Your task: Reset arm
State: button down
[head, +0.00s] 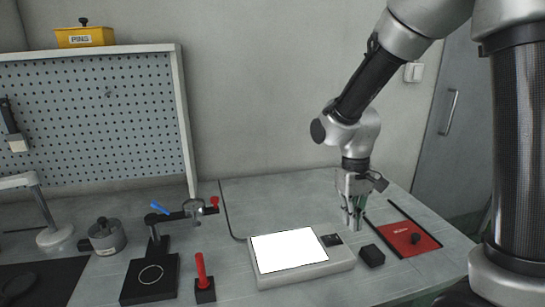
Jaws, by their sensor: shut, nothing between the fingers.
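My arm comes in from the upper right of the head view and bends down over the right part of the workbench (205,260). My gripper (352,226) points downward with its fingers together and nothing visible between them. It hangs near the back right corner of a device with a bright white panel (290,249). The fingertips look close to a small black block (372,256) and a red mat (402,238), but their height above the bench is hard to tell.
A black stand with a blue lever (158,208), a red-handled tool (201,268) and a metal pot (106,236) stand at left. A pegboard (95,120) bearing a yellow PINS box (84,37) rises behind. A grey door (455,130) is at right.

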jog(key=s+d+r+m+t, duration=0.3)
jog(key=s+d+r+t, duration=0.2)
jog(key=s+d+r, duration=0.8)
notch_tip(320, 180, up, 4)
jog(key=shift+s+r+t+y, duration=0.1)
jog(key=shift+s+t+y, duration=0.25)
jog(key=shift+s, duration=0.5)
